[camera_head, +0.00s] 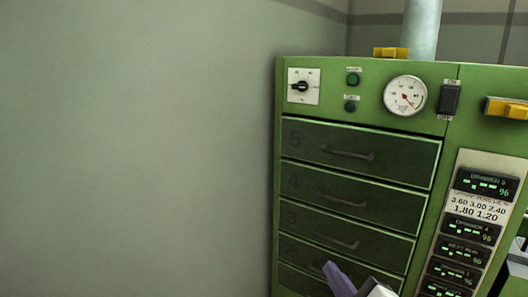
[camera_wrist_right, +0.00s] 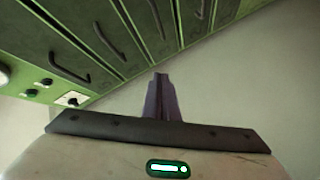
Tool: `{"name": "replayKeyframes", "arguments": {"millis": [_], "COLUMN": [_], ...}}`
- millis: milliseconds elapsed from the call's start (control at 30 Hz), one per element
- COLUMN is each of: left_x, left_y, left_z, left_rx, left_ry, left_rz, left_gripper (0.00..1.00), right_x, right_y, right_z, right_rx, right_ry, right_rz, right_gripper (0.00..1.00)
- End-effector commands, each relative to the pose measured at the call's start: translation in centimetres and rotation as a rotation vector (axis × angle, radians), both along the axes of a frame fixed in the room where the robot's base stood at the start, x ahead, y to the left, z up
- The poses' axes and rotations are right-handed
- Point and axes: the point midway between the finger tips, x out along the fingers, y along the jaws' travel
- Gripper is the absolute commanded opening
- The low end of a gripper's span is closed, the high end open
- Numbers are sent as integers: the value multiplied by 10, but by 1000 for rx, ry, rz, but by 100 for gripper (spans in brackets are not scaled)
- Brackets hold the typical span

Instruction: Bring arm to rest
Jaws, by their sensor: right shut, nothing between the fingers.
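My right gripper (camera_head: 340,279) shows at the bottom edge of the head view, in front of the lowest drawers of a green cabinet (camera_head: 288,118). In the right wrist view the right gripper (camera_wrist_right: 160,78) has its purple fingers together, with nothing between them. The fingers point toward the cabinet's side edge and the bare wall, and I see no contact. My left gripper is in neither view.
The cabinet has several closed drawers with handles (camera_head: 347,154), a gauge (camera_head: 405,95), a rotary switch (camera_head: 303,87), a black rocker switch (camera_head: 449,99) and percent displays (camera_head: 486,184). A yellow part (camera_head: 508,108) juts out at right. The plain wall (camera_head: 140,150) fills the left, with nothing before it.

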Motion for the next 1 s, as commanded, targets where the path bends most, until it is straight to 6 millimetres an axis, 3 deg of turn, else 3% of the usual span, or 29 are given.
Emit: {"name": "replayKeyframes", "arguments": {"millis": [33, 200, 300, 400, 500, 633, 1000], "left_x": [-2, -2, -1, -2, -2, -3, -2], "left_y": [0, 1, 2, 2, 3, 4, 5], "left_z": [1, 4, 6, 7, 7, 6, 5], "left_rx": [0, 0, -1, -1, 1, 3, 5], "left_ry": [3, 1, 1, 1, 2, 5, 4], "left_rz": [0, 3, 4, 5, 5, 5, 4], "left_gripper": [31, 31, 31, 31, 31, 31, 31], "right_x": [-17, -86, -137, -184, -220, -245, -250], "right_y": [0, -1, -4, -8, -11, -14, -15], "right_z": [-40, -151, -204, -243, -268, -282, -285], "right_rx": [80, 362, 514, 640, 726, 786, 796], "right_ry": [95, 365, 506, 614, 687, 732, 740], "right_rz": [-8, -76, -149, -229, -297, -346, -356], "right_gripper": [0, 0, 0, 0, 0, 0, 0]}}
